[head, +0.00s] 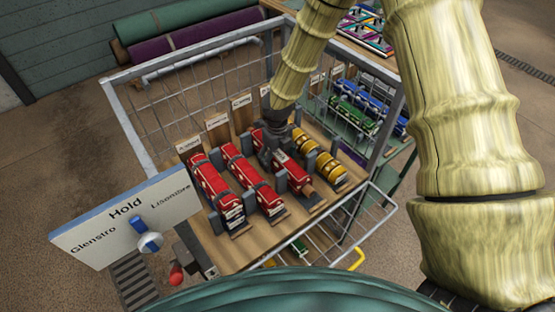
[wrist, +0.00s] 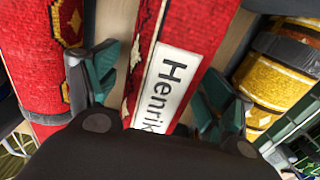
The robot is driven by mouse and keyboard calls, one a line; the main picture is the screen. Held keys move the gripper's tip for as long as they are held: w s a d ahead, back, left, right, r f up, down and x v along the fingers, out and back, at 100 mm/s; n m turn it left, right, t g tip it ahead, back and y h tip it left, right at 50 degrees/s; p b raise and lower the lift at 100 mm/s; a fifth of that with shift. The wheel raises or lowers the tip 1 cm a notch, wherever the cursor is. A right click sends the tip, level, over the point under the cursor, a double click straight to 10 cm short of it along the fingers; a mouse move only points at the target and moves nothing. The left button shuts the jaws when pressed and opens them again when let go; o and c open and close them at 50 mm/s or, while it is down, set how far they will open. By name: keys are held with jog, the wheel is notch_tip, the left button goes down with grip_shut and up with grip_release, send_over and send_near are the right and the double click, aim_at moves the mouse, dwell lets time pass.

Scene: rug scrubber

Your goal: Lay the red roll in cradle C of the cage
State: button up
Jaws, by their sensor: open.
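A red roll (wrist: 185,45) with a white label reading "Henrik…" lies between the two fingers of my gripper (wrist: 158,92) in the wrist view. The fingers are open, one on each side of it; I cannot tell whether they touch it. In the head view this red roll (head: 291,172) is the rightmost of the red rolls in the cage (head: 130,125), partly hidden by my gripper (head: 270,148). Two more red rolls, the left one (head: 212,185) and the middle one (head: 252,180), lie in cradles to its left. The cradle signs are too small to read, so I cannot tell which is C.
Green and blue rolls (head: 362,98) sit farther right. A "Hold" board (head: 125,222) with a blue knob stands at front left. Wire mesh walls and posts enclose the cage's back and sides.

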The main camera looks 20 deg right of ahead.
aim_at(278, 153)
notch_tip(278, 153, up, 11)
jog(key=shift+r+b, duration=0.1)
jog(key=shift+b, duration=0.6)
